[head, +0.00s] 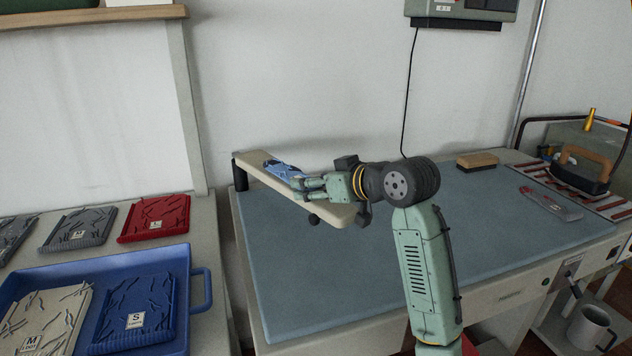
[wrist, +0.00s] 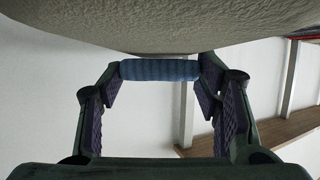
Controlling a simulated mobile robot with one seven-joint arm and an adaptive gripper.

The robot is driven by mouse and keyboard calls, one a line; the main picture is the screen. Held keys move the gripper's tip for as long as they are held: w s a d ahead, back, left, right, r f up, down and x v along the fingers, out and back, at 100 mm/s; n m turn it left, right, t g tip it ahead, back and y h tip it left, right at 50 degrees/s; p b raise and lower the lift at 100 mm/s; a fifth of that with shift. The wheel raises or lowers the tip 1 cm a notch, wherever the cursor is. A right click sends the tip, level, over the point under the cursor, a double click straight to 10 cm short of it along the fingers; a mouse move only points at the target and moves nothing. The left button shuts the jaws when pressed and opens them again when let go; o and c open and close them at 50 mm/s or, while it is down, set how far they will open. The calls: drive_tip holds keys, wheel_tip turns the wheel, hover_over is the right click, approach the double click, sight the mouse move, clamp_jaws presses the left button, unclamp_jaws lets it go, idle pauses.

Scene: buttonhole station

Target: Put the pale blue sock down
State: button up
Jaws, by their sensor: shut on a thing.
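The pale blue sock (head: 286,170) lies at the edge of the cream sleeve board (head: 250,167) in the head view, with part of it hidden by my fingers. My gripper (head: 303,187) is beside the board's near side, its fingers pointing left toward the sock. In the wrist view my gripper (wrist: 160,75) has the sock (wrist: 160,69) as a blue roll between its two fingertips. The board's pale padded surface (wrist: 150,25) fills the top of that view, right against the sock. I cannot tell how firmly the sock rests on the board.
The blue-grey table mat (head: 400,270) is mostly clear. A brush (head: 477,161) and an iron (head: 585,168) stand at the right. A mug (head: 590,328) is at lower right.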

drive_tip(key=o, duration=0.9)
drive_tip(key=shift+o, duration=0.2)
drive_tip(key=shift+r, duration=0.25)
drive_tip(key=b+v, duration=0.2)
drive_tip(key=v, duration=1)
drive_tip(key=shift+r+b, duration=0.35)
